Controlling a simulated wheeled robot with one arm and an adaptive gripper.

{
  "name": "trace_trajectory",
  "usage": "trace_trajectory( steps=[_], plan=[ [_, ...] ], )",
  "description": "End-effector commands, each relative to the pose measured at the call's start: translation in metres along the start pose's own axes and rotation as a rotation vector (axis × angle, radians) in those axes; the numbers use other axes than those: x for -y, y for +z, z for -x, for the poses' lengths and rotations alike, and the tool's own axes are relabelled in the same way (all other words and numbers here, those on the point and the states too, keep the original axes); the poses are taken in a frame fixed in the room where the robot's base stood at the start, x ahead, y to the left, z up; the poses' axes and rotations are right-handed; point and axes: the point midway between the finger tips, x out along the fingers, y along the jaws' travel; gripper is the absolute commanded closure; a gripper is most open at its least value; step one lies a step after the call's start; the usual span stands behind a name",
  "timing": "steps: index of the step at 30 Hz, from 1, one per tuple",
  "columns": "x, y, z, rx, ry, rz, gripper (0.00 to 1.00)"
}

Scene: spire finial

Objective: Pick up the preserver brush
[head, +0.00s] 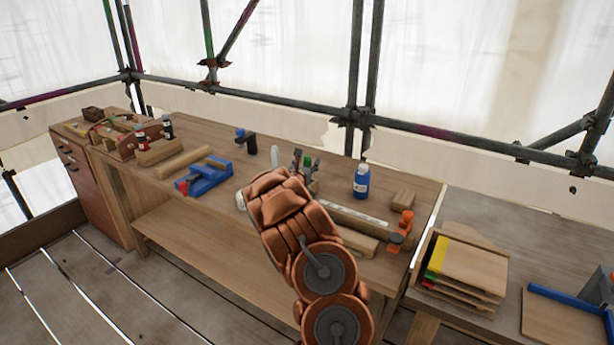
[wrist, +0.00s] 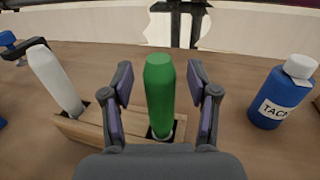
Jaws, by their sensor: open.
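A green handle (wrist: 160,92) stands upright in a wooden holder (wrist: 90,138) in the wrist view. It looks like the brush, but no label or bristles show; its lower end is hidden in the holder. My gripper (wrist: 159,84) is open, with one finger on each side of the green handle and a gap visible on both sides. In the head view, the green handle's top (head: 307,161) shows just beyond my arm, which hides most of the holder. A white handle (wrist: 55,80) leans in the same holder, left of my gripper.
A blue bottle (wrist: 282,92) with a white cap stands to the right of my gripper. A blue and black tool (head: 246,140) stands further left on the workbench (head: 228,142). Wood pieces and an orange clamp (head: 402,231) lie to the right. Scaffold poles run behind.

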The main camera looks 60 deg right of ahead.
Motion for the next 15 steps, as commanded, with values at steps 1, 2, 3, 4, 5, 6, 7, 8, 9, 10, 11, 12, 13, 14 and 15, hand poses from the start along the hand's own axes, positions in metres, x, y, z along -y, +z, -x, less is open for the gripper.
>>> trace_trajectory(
  steps=[1,2,3,4,5,6,7,8,9,10,11,12,13,14,15],
  plan=[
    [0.0,0.0,0.0001,0.0,0.0,0.0,0.41],
    [0.0,0.0,0.0001,0.0,0.0,0.0,0.41],
    [-0.0001,0.0,0.0001,0.0,0.0,0.0,0.43],
    [-0.0001,-0.0001,0.0001,0.0,0.0,0.0,0.46],
    [-0.0001,-0.0002,0.0001,0.0,0.0,0.0,0.49],
    [-0.0001,-0.0002,0.0002,0.0,0.0,0.0,0.53],
    [-0.0001,-0.0002,0.0002,0.0,0.0,0.0,0.56],
    [-0.0001,-0.0001,0.0002,0.0,0.0,-0.001,0.59],
    [-0.0002,-0.0001,0.0002,0.0,0.0,-0.001,0.64],
    [-0.0002,-0.0001,0.0002,0.0,0.0,-0.001,0.67],
    [-0.0002,-0.0001,0.0002,0.0,0.0,-0.001,0.7],
    [-0.0002,-0.0001,0.0002,0.0,0.0,-0.001,0.74],
    [-0.0002,-0.0002,0.0002,0.0,0.0,-0.001,0.77],
    [-0.0002,-0.0002,0.0002,0.0,0.0,-0.001,0.8],
    [-0.0002,-0.0002,0.0002,0.0,0.0,-0.001,0.84]
  ],
)
